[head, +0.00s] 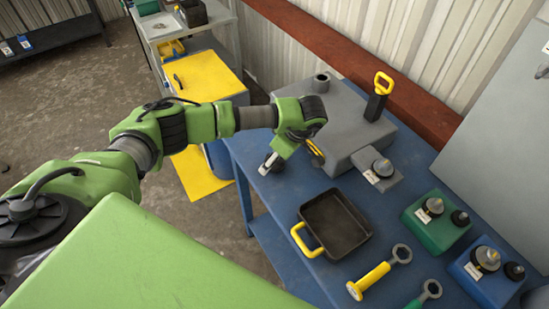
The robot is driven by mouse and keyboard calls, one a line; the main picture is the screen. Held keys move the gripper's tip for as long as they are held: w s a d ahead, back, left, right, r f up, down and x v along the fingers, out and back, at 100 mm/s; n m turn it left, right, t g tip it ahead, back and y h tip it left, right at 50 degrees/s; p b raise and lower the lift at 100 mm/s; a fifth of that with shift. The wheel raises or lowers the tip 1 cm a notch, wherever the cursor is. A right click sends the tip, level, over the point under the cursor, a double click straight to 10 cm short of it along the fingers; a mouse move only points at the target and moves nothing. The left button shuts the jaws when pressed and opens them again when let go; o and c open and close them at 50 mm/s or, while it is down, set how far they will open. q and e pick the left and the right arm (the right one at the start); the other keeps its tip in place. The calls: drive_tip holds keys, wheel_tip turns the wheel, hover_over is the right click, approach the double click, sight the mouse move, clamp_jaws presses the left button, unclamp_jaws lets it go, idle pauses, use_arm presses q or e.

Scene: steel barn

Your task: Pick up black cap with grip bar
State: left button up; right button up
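A black and yellow round piece (316,152) shows at the near left side of the grey block (345,135) on the blue bench; it may be the black cap with grip bar, but my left arm partly hides it. A black block with a yellow loop handle (379,97) stands upright on top of the grey block. My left gripper (268,164) hangs over the bench's left edge, just left of the round piece and apart from it. It points down and its fingers are too small to judge. My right gripper is not in view.
On the blue bench (290,203) are a black pan with a yellow handle (335,222), a yellow-handled wrench (378,274), a green box (435,228) and a blue box (485,272) with knobs. A red-brown beam (330,45) and corrugated wall stand behind.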

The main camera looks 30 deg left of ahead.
use_arm(q)
drive_tip(key=shift+a+f, duration=0.1)
drive_tip(key=shift+f, duration=0.15)
drive_tip(key=c, duration=1.2)
drive_tip(key=shift+o, duration=0.2)
drive_tip(key=shift+r, duration=0.15)
